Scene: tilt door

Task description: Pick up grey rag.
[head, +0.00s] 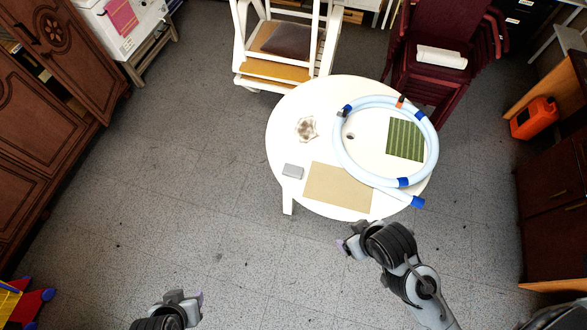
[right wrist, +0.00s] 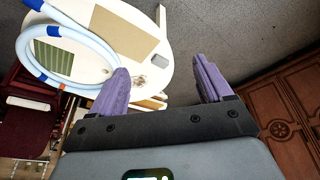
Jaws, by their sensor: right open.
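A small grey rectangular item (head: 292,171), which looks like the folded grey rag, lies near the left front edge of the round white table (head: 330,98). It also shows in the right wrist view (right wrist: 193,44), beyond and between my fingers. My right gripper (head: 346,246) is in front of the table, clear of the rag. In the right wrist view its purple fingers (right wrist: 163,75) are spread and nothing is between them. My left gripper (head: 196,297) is low at the bottom left, over the floor and far from the table. Its finger gap is not clear.
A tan mat (head: 338,190) lies right of the rag, and a brownish crumpled item (head: 306,128) behind it.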

